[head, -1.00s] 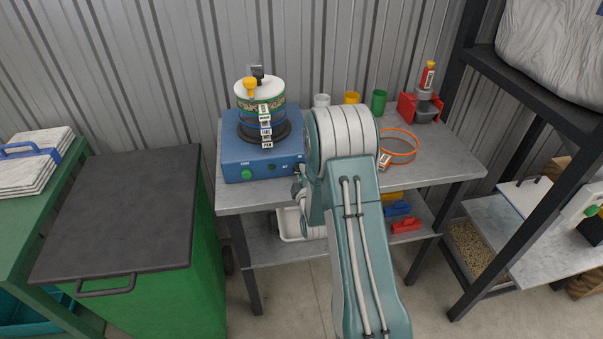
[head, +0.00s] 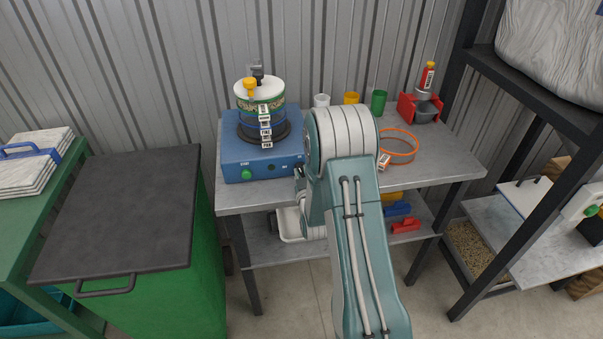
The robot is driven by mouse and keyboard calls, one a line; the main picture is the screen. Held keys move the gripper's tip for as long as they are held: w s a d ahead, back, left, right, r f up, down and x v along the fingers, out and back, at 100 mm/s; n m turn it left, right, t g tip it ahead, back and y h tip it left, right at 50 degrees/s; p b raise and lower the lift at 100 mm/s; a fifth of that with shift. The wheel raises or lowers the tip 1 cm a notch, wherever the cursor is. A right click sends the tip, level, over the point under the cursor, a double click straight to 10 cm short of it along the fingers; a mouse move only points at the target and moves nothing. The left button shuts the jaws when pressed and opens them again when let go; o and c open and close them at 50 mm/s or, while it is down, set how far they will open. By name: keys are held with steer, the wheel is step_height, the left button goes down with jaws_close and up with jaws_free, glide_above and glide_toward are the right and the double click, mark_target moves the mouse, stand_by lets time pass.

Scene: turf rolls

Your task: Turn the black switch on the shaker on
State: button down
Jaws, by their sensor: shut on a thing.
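The shaker is a blue box (head: 234,158) on the grey metal table, with a stack of sieves (head: 262,108) clamped on top. Its front panel has a green button (head: 246,174) at the left and a small dark round part (head: 271,167) near the middle. My gripper (head: 300,175) is at the right end of this front panel, mostly hidden behind my arm. It is shut at the place of the black switch. The switch itself is covered, so its position cannot be seen.
An orange ring (head: 399,147) lies on the table to the right of my arm. White, yellow and green cups (head: 379,102) and a red holder (head: 420,108) stand at the back. A green bin with a dark lid (head: 125,205) stands left of the table.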

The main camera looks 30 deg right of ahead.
steer(key=shift+a+f+m, duration=0.1)
steer(key=shift+f+m, duration=0.05)
steer(key=shift+m, duration=0.7)
steer(key=shift+f+m, duration=0.15)
steer(key=shift+m, duration=0.7)
steer(key=shift+s, duration=0.1)
steer(key=c, duration=0.6)
jaws_free()
steer(key=shift+c, duration=0.2)
steer(key=shift+r, duration=0.1)
steer(key=v, duration=1.1)
steer(key=shift+s, duration=0.3)
steer(key=shift+w+a+r, duration=0.1)
steer(key=shift+a, duration=0.05)
